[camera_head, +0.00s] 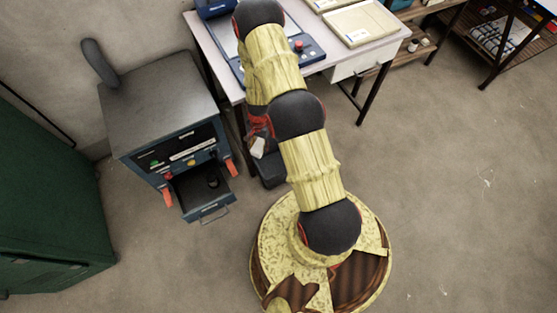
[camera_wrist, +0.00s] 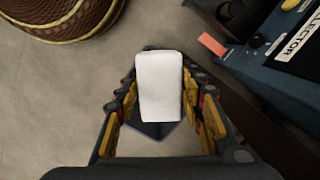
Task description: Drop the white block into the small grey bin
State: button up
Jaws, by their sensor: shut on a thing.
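The white block (camera_wrist: 159,88) is held between the two fingers of my gripper (camera_wrist: 160,84) in the wrist view. It also shows as a small pale piece (camera_head: 258,148) beside my arm in the head view. A dark grey box, which looks like the small grey bin (camera_head: 268,174), stands on the floor by the table, partly hidden by my arm. In the wrist view a dark grey shape (camera_wrist: 154,130), likely the same bin, shows below and behind the block. The block appears to be above it; the exact height gap cannot be told.
A dark machine with an open drawer (camera_head: 206,194) and orange handles stands left of the bin. A table (camera_head: 385,48) with a blue-framed device and a beige tray is behind. A green cabinet (camera_head: 50,190) is at far left. Floor (camera_head: 460,200) at the right is clear.

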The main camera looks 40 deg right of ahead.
jog(key=d+f+m+t, duration=0.2)
jog(key=d+f+m, duration=0.9)
jog(key=f+m, duration=0.65)
jog(key=w+d+r+m+h, duration=0.2)
jog(key=d+m, duration=0.3)
jog(key=m, duration=0.7)
jog(key=shift+w+d, duration=0.15)
jog(key=shift+d, duration=0.1)
notch_tip(320, 180, down, 6)
jog(key=b, duration=0.5)
jog(key=o, duration=0.9)
